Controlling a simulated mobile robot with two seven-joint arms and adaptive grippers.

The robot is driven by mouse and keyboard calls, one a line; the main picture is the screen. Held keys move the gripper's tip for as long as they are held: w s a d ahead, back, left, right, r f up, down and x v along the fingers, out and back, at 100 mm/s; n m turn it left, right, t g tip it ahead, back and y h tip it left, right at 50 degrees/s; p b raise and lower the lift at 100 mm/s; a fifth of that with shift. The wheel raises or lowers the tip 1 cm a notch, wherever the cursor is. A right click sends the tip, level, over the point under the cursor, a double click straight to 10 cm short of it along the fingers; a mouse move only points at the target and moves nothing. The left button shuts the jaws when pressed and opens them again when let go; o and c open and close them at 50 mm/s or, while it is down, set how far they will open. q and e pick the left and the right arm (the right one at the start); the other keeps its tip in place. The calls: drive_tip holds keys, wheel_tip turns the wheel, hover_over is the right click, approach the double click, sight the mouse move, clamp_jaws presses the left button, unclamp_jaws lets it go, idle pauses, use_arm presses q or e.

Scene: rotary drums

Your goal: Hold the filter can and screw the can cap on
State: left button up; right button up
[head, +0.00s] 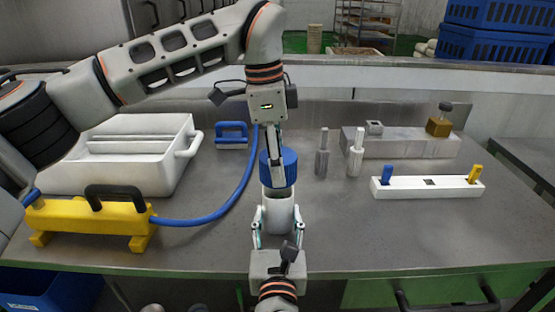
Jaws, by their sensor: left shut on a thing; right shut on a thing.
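The filter can (280,214) is a white cylinder standing upright near the front middle of the table. My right gripper (278,218) comes in from the front edge and is shut around the can's lower body, one finger on each side. The can cap (291,168) is blue and sits directly over the can's top, with a white band below it. My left gripper (276,170) points down from above and is shut on the cap. Its fingers hide part of the cap. Whether the cap is seated on the can's thread cannot be told.
A yellow tool (100,217) with a blue hose (235,195) lies at left, before a white bin (165,185). Right are grey and white bottles (322,158), a white holder (420,188) with blue and yellow pegs, and a grey block (410,145). The front right is clear.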

use_arm(q)
drive_tip(key=shift+f, duration=0.75)
drive_tip(key=shift+f, duration=0.5)
